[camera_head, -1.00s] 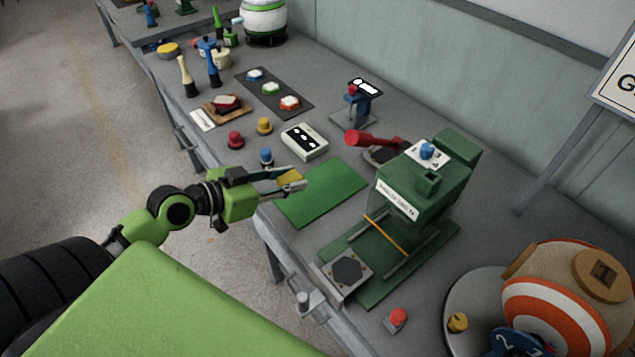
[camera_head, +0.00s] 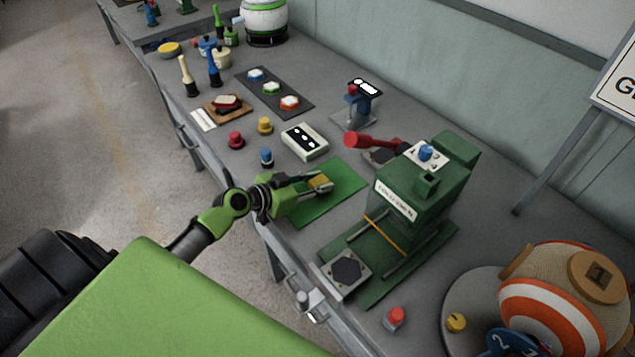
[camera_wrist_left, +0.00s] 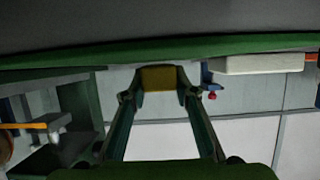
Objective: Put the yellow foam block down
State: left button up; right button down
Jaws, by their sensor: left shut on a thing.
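The yellow foam block (camera_head: 318,182) is between the fingertips of my left gripper (camera_head: 316,184), which is shut on it. In the head view the block shows over the green mat (camera_head: 338,182) on the bench. In the left wrist view the block (camera_wrist_left: 159,78) sits between the two fingertips (camera_wrist_left: 160,92), close to the green edge of the mat (camera_wrist_left: 200,46). I cannot tell whether the block touches the mat. My right gripper is not in view.
A green press (camera_head: 428,192) stands right of the mat. A red-handled device (camera_head: 372,140) is behind. The mat's right part is bare.

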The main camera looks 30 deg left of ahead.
pick_arm(q)
jog(key=shift+f, duration=0.2)
jog(key=shift+f, duration=0.1)
jog(key=o, duration=0.8)
